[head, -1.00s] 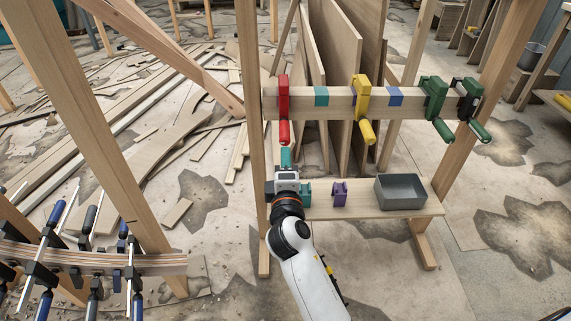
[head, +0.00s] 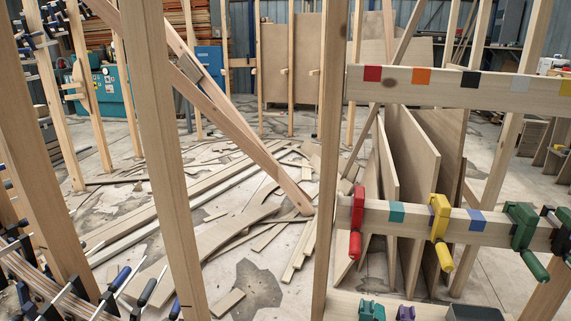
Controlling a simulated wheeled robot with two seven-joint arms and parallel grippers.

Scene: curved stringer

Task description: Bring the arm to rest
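Neither of my arms shows in the head view, and both grippers are out of frame. A red clamp (head: 357,222), a yellow clamp (head: 440,230), a green clamp (head: 525,240) and a black clamp (head: 562,232) hang on the lower wooden rail (head: 415,220). A teal clamp (head: 371,311) and a purple clamp (head: 405,313) show at the bottom edge, on the shelf (head: 343,306). The grey bin (head: 473,313) beside them is mostly cut off.
An upper rail (head: 430,86) carries coloured patches. Wooden posts (head: 165,150) stand close on the left and centre. A curved laminated piece with several blue-handled clamps (head: 147,291) is at lower left. Boards (head: 410,170) lean behind the rails, and loose planks (head: 230,220) litter the floor.

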